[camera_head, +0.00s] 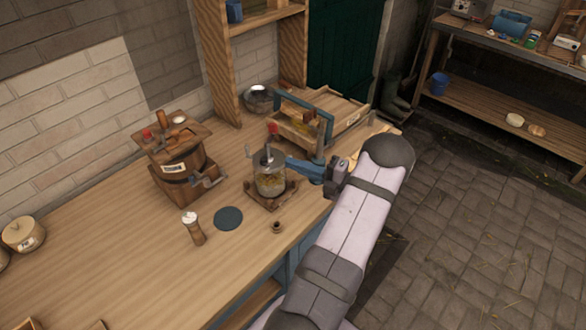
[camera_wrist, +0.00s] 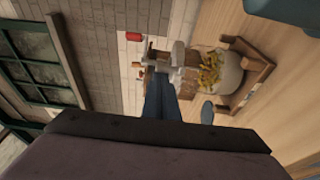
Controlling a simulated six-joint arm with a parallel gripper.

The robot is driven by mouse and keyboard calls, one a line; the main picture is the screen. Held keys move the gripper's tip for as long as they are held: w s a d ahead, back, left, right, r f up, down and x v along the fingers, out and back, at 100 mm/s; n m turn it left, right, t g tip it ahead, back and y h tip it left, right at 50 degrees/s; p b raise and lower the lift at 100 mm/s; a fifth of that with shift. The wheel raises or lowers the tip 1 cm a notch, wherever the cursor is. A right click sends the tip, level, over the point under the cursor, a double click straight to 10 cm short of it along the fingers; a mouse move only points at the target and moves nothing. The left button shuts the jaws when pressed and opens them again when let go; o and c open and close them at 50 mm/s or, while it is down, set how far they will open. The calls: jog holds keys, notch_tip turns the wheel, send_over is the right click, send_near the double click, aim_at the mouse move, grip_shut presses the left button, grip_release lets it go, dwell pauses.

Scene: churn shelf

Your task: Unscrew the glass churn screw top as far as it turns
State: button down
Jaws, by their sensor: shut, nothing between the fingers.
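The glass churn (camera_head: 270,182) stands upright on a small wooden stand on the workbench, with yellow bits inside. Its grey screw top (camera_head: 268,158) is on the jar, with a crank at its upper left. My gripper (camera_head: 291,163) comes from the right, its blue fingers shut and empty, close beside the top; I cannot tell if they touch it. The wrist view shows the jar (camera_wrist: 222,72) turned sideways and the pale top (camera_wrist: 177,56) just beyond the blue fingers (camera_wrist: 158,90). The wrist casing hides the lower part of that view.
A wooden barrel churn (camera_head: 180,165) stands at the left. A wooden frame with a blue bar (camera_head: 325,115) is behind the glass churn. A dark round mat (camera_head: 228,218), a wooden shaker (camera_head: 195,230) and a small brown cup (camera_head: 277,227) lie in front.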

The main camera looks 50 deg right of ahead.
jog(key=w+d+n+y+b, duration=0.1)
jog(key=w+d+b, duration=0.5)
jog(key=d, duration=0.1)
jog(key=shift+d+g+y+b, duration=0.2)
jog(key=shift+g+y+b, duration=0.1)
jog(key=shift+y+b, duration=0.1)
dwell(1.2)
jog(key=shift+w+r+n+y, duration=0.2)
jog(key=shift+w+n+y, duration=0.1)
dwell(0.3)
jog(key=shift+s+d, duration=0.1)
jog(key=b+v, duration=0.3)
jog(key=v, duration=0.4)
jog(key=shift+s, duration=0.35)
